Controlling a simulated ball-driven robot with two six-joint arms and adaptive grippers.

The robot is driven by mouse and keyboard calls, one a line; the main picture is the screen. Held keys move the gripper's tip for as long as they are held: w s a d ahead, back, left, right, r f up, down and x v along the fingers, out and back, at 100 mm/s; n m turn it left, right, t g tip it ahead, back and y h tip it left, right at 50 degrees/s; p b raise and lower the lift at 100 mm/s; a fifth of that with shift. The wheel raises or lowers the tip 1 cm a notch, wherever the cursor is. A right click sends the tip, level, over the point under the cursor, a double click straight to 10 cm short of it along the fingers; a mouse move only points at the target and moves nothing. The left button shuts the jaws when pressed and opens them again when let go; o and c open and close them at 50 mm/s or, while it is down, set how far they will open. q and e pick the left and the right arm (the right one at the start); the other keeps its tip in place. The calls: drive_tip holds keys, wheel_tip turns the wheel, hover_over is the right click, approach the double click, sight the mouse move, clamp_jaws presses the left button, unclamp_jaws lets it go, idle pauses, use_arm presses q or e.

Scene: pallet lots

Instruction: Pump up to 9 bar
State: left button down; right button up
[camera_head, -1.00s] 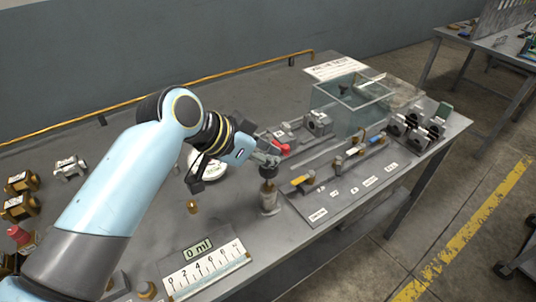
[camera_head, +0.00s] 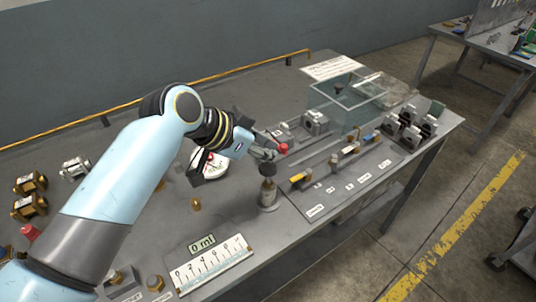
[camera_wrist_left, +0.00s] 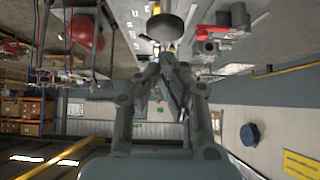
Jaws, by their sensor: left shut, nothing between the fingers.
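A small upright pump-like cylinder (camera_head: 269,196) with a dark round knob (camera_head: 267,169) on top stands near the table's front edge. My left gripper (camera_head: 270,154) is shut and empty, just above the knob; whether they touch I cannot tell. In the left wrist view, a dark disc (camera_wrist_left: 165,28), probably this knob, shows beyond the fingertips (camera_wrist_left: 160,58). My right gripper is not in view.
A display reading 0 ml (camera_head: 202,242) and a scale (camera_head: 213,264) lie in front. A glass tank (camera_head: 347,103) and a board with colored valves (camera_head: 318,207) stand to the right. Brass fittings (camera_head: 30,195) stand at the left. A small amber piece (camera_head: 196,204) stands near the gauge.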

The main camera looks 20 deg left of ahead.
use_arm(q)
drive_tip(key=b+v, duration=0.1)
drive_tip(key=v, duration=0.7)
drive_tip(key=shift+s+a+r, duration=0.15)
drive_tip(key=shift+s+a, duration=0.1)
drive_tip(key=shift+s, duration=0.05)
idle(1.1)
